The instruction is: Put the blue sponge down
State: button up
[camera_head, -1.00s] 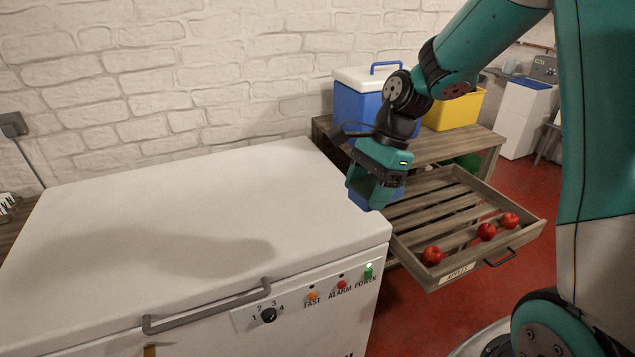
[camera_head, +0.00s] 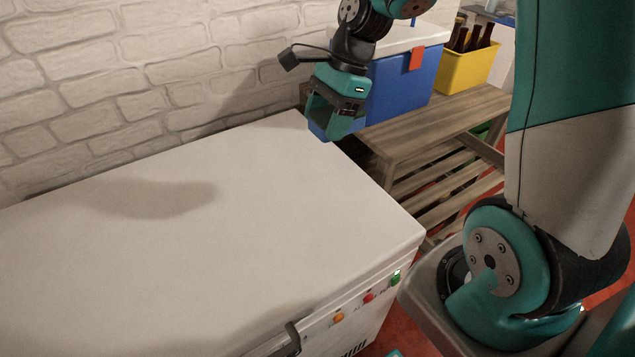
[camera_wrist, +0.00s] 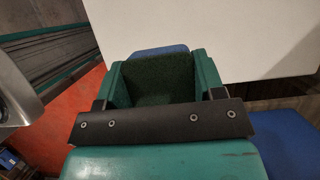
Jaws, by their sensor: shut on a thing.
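The blue sponge (camera_head: 320,131) is held between the fingers of my gripper (camera_head: 332,119), which is shut on it. In the head view, the gripper hangs by the far right corner of the white chest freezer (camera_head: 170,240). In the wrist view, the sponge (camera_wrist: 160,80) shows a dark green face between the fingers, with a blue strip (camera_wrist: 161,50) beyond the tips. The freezer lid (camera_wrist: 200,30) lies past it at the top. I cannot tell the exact gap between sponge and lid.
The freezer lid is shut and its top is clear. A wooden table (camera_head: 440,128) to the right bears a blue cooler box (camera_head: 400,85) and a yellow crate (camera_head: 468,68) with brown bottles. A white brick wall (camera_head: 110,75) stands behind.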

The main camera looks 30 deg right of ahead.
aim_at(319, 205)
jog(key=f, duration=2)
jog(key=shift+w, duration=0.25)
jog(key=o, duration=1)
jog(key=shift+f, duration=0.1)
jog(key=shift+o, duration=0.2)
